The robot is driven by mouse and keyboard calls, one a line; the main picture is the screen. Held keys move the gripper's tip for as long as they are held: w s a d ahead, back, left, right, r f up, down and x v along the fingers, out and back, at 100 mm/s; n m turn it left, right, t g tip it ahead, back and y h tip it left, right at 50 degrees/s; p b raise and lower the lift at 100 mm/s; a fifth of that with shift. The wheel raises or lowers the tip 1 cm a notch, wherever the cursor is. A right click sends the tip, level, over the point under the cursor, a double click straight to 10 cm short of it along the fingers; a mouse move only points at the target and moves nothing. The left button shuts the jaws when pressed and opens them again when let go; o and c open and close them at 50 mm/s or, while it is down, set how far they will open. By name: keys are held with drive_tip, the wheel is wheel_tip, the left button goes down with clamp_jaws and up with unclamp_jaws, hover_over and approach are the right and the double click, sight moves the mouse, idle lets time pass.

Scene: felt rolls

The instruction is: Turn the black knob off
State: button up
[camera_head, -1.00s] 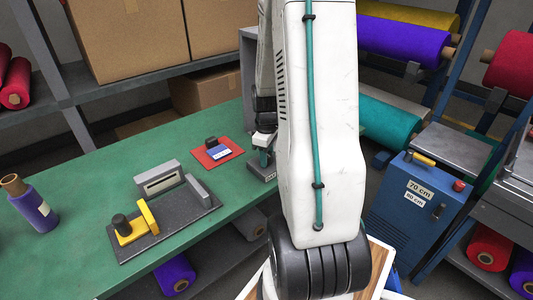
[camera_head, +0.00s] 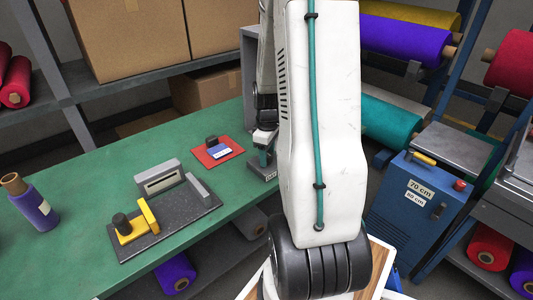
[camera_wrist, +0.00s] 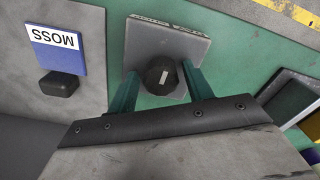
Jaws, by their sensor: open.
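The black knob (camera_wrist: 160,75) is round with a short white mark on its face. It sits on a grey box (camera_wrist: 178,46) with lettering along its far edge, too small to read. My gripper (camera_wrist: 160,88) is open, with one teal finger on each side of the knob and a gap visible on both sides. In the head view my gripper (camera_head: 263,140) is over the grey box (camera_head: 262,172) on the green bench, partly behind my arm. The knob cannot be made out there.
A blue card marked MOSS (camera_wrist: 57,50) and a black block (camera_wrist: 59,85) lie left of the box. In the head view a red mat (camera_head: 232,143) and a dark fixture with a yellow lever (camera_head: 147,214) stand on the green bench (camera_head: 75,185). A purple spool (camera_head: 33,207) stands at left.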

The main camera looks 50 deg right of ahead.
drive_tip(key=shift+r, duration=2.2)
